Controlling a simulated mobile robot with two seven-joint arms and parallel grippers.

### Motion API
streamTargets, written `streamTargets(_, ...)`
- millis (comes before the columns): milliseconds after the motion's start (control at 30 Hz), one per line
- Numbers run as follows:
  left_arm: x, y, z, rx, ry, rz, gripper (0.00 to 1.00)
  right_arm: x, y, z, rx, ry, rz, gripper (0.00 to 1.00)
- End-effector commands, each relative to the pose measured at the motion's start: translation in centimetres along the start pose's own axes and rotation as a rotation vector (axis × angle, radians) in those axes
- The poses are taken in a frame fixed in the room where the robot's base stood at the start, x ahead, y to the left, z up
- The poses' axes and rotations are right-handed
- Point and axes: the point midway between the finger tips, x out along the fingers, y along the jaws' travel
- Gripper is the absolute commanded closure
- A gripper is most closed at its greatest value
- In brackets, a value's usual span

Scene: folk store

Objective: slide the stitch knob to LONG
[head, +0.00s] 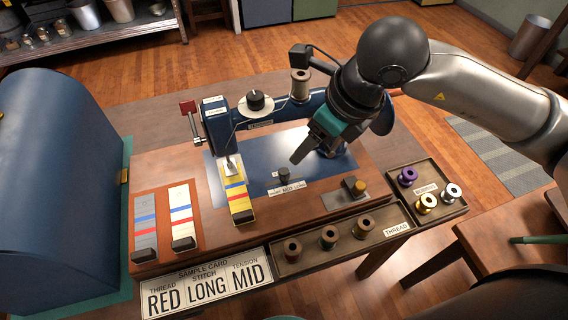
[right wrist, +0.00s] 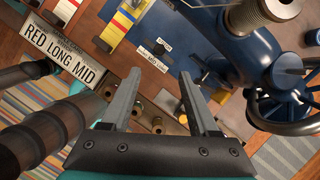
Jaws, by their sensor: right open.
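The stitch knob (head: 283,173) is a small dark knob on the blue plate of the sewing machine. Its label strip (head: 287,187) lies just in front, and the knob stands about at MID. The knob (right wrist: 158,48) and label strip (right wrist: 152,61) also show in the right wrist view, just beyond my fingertips. My right gripper (head: 299,158) is open and empty, above and slightly right of the knob, apart from it. Both fingers of it show in the right wrist view (right wrist: 160,75). My left gripper is in neither view.
The sewing machine (head: 222,128) with a black dial (head: 255,101) stands behind the knob. A sample card (head: 207,285) reads RED, LONG, MID. A thread tray (head: 340,251) holds spools in front; a bobbin tray (head: 455,210) is at right. A yellow-topped knob (head: 355,186) sits nearby.

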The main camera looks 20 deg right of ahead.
Motion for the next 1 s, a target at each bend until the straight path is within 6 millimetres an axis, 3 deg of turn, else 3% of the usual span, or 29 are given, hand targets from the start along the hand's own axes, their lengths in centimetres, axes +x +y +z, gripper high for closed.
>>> streamTargets(133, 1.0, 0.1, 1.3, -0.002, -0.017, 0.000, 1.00, 3.5, 0.1, -0.1, 0.002, 0.003, 0.005, 0.39)
streamTargets(167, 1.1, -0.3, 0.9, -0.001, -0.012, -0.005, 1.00, 3.9, 0.1, -0.1, 0.001, 0.001, 0.005, 0.39)
streamTargets(233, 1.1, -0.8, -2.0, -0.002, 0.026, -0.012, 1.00, 5.0, 0.1, -0.1, 0.001, 0.002, 0.004, 0.39)
streamTargets(600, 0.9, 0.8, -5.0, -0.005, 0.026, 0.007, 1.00, 10.5, 0.1, -0.1, 0.000, 0.001, 0.004, 0.39)
streamTargets(1000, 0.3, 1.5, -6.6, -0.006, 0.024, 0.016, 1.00, 13.1, 0.1, 0.0, 0.000, -0.001, 0.004, 0.39)
